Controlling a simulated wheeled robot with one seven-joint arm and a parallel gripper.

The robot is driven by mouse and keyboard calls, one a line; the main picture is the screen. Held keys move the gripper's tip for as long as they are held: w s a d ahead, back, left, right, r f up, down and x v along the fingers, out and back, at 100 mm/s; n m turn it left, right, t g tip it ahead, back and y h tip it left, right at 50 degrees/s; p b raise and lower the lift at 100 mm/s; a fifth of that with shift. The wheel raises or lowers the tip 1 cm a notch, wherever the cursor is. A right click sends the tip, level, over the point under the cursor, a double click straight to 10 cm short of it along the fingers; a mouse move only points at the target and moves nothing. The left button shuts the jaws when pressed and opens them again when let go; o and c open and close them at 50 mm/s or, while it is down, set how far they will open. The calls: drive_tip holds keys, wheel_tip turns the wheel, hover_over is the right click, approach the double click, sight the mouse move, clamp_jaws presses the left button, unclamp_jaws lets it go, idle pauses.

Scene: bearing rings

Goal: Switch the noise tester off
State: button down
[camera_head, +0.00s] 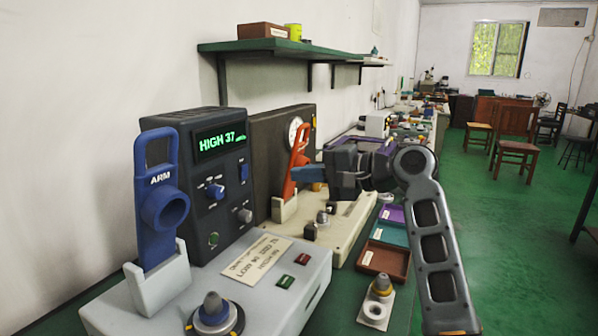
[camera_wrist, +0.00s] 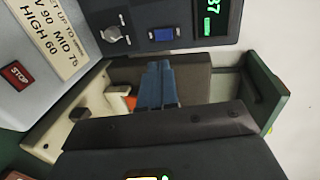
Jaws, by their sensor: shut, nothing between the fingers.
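The noise tester (camera_head: 213,185) is a dark upright box at the left. Its green display (camera_head: 220,140) reads HIGH 37 and is lit. On its front are a blue rocker switch (camera_head: 244,170), a blue-grey knob (camera_head: 212,190), a lower grey knob (camera_head: 243,214) and a green round button (camera_head: 213,239). The wrist view shows the rocker (camera_wrist: 163,34), a knob (camera_wrist: 114,35) and part of the display (camera_wrist: 212,18). My gripper (camera_head: 294,174) has blue fingers, shut and empty, right of the tester and apart from it. The fingers also show in the wrist view (camera_wrist: 157,68).
A grey base with a blue ARM lever (camera_head: 160,205) and a red STOP button (camera_wrist: 16,76) stands in front. An orange lever (camera_head: 298,155) and dark panel with a gauge stand close behind my fingers. Trays (camera_head: 383,260) lie on the right. A green shelf (camera_head: 285,47) hangs above.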

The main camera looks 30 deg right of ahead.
sight(246, 169)
drive_tip(key=x, duration=0.7)
drive_tip(key=r+x, duration=0.1)
drive_tip(key=x, duration=0.3)
drive_tip(key=shift+w+a+r+p, duration=0.1)
drive_tip(key=shift+w+p, duration=0.05)
drive_tip(key=shift+p, duration=0.2)
